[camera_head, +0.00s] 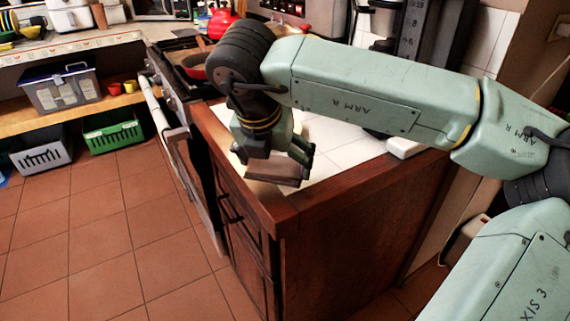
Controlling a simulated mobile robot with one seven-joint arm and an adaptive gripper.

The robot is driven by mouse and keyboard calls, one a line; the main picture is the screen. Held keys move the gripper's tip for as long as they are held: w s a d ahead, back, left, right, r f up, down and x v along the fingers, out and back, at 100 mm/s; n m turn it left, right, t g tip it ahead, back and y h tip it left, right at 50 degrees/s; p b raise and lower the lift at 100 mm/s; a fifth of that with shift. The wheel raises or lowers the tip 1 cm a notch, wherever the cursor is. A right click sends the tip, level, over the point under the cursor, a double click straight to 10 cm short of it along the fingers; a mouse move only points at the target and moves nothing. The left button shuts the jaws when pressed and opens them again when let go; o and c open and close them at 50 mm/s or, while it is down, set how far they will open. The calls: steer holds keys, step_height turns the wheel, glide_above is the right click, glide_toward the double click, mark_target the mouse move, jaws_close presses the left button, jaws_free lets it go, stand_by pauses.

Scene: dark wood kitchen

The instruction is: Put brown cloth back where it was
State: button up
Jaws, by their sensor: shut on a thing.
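My gripper (277,163) is over the near end of the white tiled counter, close to its wooden front edge. It is shut on a brown cloth (274,172), which shows as a flat brown patch just below the fingers. Whether the cloth touches the counter top (335,140) I cannot tell. My forearm and wrist hide part of the counter behind the gripper.
A stove (176,75) with a red pan (196,66) adjoins the counter. A red kettle (222,20) stands at the back. At left, a shelf (45,122) holds a clear box (62,92); a green basket (115,134) and a grey basket (42,152) sit below. The tiled floor is clear.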

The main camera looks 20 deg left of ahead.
mark_target(283, 164)
steer(key=shift+w+d, duration=0.35)
steer(key=shift+w, duration=0.25)
steer(key=shift+w+d+p, duration=0.35)
steer(key=shift+w, duration=0.15)
step_height(283, 164, down, 4)
steer(key=shift+r+p, duration=0.25)
steer(key=shift+p, duration=0.35)
steer(key=shift+f, duration=0.1)
steer(key=shift+f+b, duration=0.2)
steer(key=shift+b, duration=0.15)
steer(key=o, duration=0.7)
steer(key=shift+o, duration=0.2)
